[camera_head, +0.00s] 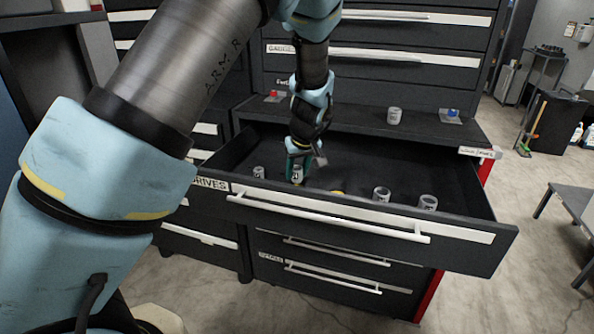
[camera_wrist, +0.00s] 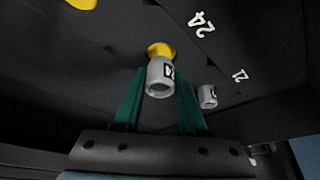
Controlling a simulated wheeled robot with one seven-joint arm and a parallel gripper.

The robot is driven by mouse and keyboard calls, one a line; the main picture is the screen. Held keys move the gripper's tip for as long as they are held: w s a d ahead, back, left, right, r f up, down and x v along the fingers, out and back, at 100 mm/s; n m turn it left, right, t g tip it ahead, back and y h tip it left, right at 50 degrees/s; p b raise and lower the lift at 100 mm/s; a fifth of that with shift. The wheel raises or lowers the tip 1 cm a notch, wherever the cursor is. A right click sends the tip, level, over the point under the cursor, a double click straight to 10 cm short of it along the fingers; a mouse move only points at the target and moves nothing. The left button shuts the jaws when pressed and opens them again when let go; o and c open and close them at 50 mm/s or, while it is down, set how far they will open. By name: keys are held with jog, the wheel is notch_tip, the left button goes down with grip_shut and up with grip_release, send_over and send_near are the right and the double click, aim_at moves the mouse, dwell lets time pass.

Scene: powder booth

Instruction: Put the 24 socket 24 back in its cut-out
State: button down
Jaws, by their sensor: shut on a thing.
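My gripper (camera_head: 298,158) reaches down into the open drawer. In the wrist view its green fingers (camera_wrist: 160,100) are shut on a grey socket (camera_wrist: 160,78) with a dark mark that I cannot fully read. The socket also shows at the fingertips in the head view (camera_head: 297,175). A yellow cut-out (camera_wrist: 160,48) shows just beyond the held socket, partly covered by it. I cannot tell whether the socket's far end is inside it or above it. A white "24" (camera_wrist: 201,23) is printed on the dark liner to the right of that cut-out.
The drawer (camera_head: 350,213) holds other sockets: one left of my gripper (camera_head: 259,172) and two to the right (camera_head: 381,194) (camera_head: 428,202). A yellow spot (camera_head: 338,193) shows between. Another socket (camera_head: 394,116) stands on the ledge behind. A smaller "21" (camera_wrist: 240,75) is near a neighbouring socket (camera_wrist: 208,96).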

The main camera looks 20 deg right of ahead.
jog(key=shift+f, duration=0.15)
jog(key=shift+f+b, duration=0.35)
jog(key=shift+f, duration=0.05)
jog(key=shift+f, duration=0.3)
dwell(0.3)
jog(key=shift+f+b, duration=0.25)
jog(key=shift+b, duration=0.1)
